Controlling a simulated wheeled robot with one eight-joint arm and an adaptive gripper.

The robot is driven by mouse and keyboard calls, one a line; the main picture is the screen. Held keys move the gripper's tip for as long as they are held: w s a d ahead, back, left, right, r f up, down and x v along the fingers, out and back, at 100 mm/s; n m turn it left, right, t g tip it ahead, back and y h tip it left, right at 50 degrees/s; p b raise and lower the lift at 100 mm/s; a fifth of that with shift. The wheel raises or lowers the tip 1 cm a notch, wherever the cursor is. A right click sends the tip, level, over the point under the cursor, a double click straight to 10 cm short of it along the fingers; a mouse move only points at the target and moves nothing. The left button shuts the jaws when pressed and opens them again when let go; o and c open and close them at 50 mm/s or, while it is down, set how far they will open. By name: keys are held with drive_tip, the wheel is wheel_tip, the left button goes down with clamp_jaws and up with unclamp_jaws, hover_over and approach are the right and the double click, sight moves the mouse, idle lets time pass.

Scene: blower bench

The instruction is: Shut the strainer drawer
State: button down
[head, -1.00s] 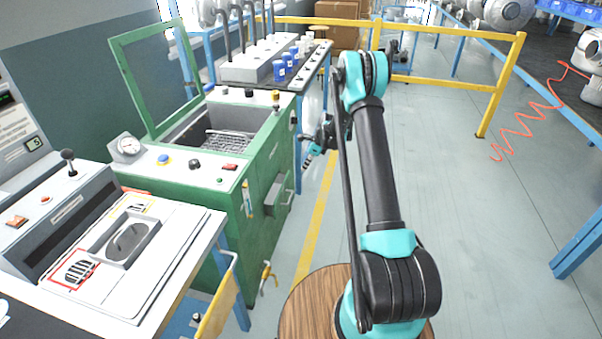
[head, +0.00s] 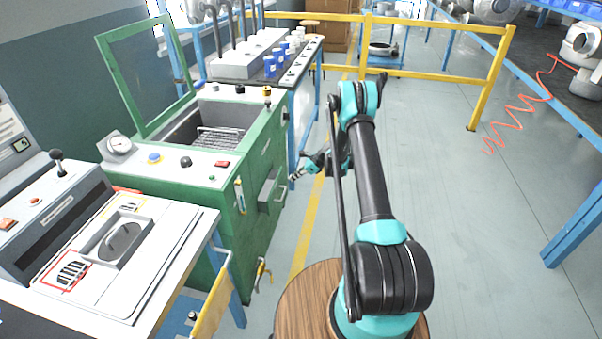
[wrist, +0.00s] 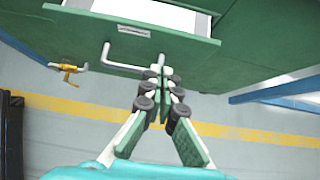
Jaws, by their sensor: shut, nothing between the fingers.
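The strainer drawer (head: 267,193) stands partly out of the right side of the green machine (head: 232,240). In the wrist view, the drawer's green front (wrist: 185,42) has a small label and a pale bar handle (wrist: 122,64); part of its light inside shows at the top. My gripper (head: 295,174) is in front of the drawer in the head view. In the wrist view my gripper (wrist: 161,78) is shut and empty, its fingertips overlapping the right end of the handle. I cannot tell whether they touch it.
A yellow-handled valve (wrist: 68,70) sits left of the drawer, low on the machine. The green lid frame (head: 150,75) stands open above the basin. A worktable (head: 190,262) is at the near left. The floor (head: 440,200) to the right is clear up to the yellow railing (head: 420,77).

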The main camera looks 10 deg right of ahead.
drive_tip(key=a, duration=0.2)
drive_tip(key=w+a, duration=0.1)
drive_tip(key=shift+a+f, duration=0.3)
drive_tip(key=shift+f, duration=0.05)
drive_tip(key=shift+w+a, duration=0.2)
drive_tip(key=shift+a, duration=0.25)
drive_tip(key=shift+w+a, duration=0.25)
drive_tip(key=shift+a, duration=0.5)
drive_tip(key=shift+w+a, duration=0.3)
drive_tip(key=shift+a, duration=0.5)
drive_tip(key=shift+w+a, duration=0.25)
drive_tip(key=shift+a, duration=0.5)
drive_tip(key=shift+a+r, duration=0.1)
